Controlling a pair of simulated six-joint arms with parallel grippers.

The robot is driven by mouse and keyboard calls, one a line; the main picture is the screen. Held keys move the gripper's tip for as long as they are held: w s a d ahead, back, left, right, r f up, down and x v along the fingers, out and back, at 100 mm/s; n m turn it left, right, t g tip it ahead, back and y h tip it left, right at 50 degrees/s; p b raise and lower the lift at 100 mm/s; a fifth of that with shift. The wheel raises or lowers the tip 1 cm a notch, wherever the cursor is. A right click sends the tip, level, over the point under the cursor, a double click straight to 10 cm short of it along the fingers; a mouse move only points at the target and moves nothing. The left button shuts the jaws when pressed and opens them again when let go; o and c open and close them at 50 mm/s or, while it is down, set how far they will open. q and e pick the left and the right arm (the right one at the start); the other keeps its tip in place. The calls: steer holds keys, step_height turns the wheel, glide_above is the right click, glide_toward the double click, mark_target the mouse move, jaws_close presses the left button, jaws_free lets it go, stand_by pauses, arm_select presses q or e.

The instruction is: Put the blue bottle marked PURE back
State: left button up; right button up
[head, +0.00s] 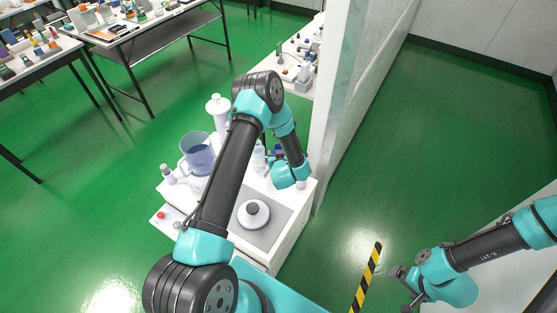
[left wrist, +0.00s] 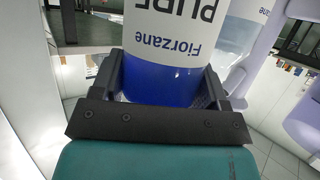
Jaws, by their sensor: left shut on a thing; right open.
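The blue bottle marked PURE (left wrist: 165,55) fills the middle of the left wrist view, with a white label reading PURE and Fiorzane and deep blue below it. My left gripper (left wrist: 160,88) is shut on it, one black finger on each side. The label lettering is upside down in this view. In the head view my left arm reaches over the white cart (head: 283,255), and its wrist hides most of the gripper and the bottle. My right gripper (head: 402,289) is open and empty at the lower right, away from the cart.
The cart holds a blue-tinted clear jug (head: 198,156), a tall white dispenser (head: 217,112), a white bottle (head: 259,158) and a round white device (head: 253,214). A wall (head: 345,100) stands close to the cart's right. Tables with small items are behind.

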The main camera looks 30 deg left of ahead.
stand_by(0.3)
arm_select(q)
steer(key=shift+f, duration=1.9)
steer(key=o, duration=1.2)
steer(key=v, duration=1.2)
steer(key=shift+w, duration=0.1)
